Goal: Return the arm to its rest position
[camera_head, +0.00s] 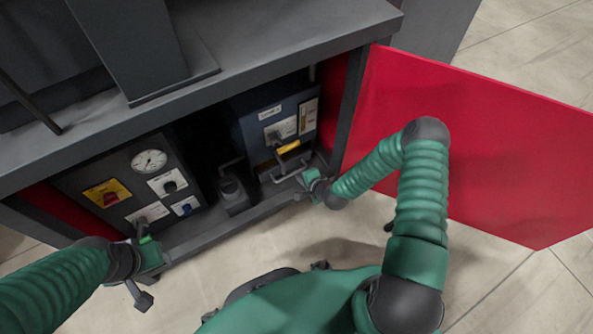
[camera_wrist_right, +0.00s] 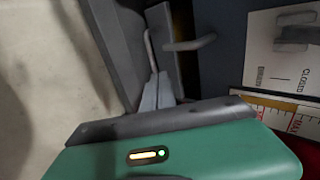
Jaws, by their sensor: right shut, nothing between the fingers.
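My right arm (camera_head: 420,200) is green with grey joints and bends down toward the open cabinet. My right gripper (camera_head: 301,190) is at the cabinet's front edge, below the right-hand dark panel (camera_head: 255,128). In the right wrist view its fingers (camera_wrist_right: 157,92) are together and empty. A thin grey handle (camera_wrist_right: 188,45) shows just beyond them; I cannot tell whether they touch it. My left gripper (camera_head: 143,278) is low at the left, in front of the cabinet's lower edge. Its finger opening is not clear.
The red door (camera_head: 480,130) stands open to the right of my right arm. The left panel carries a round gauge (camera_head: 149,161) and a red-yellow switch (camera_head: 108,194). A dark worktop (camera_head: 240,70) overhangs the cabinet. The floor in front is clear.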

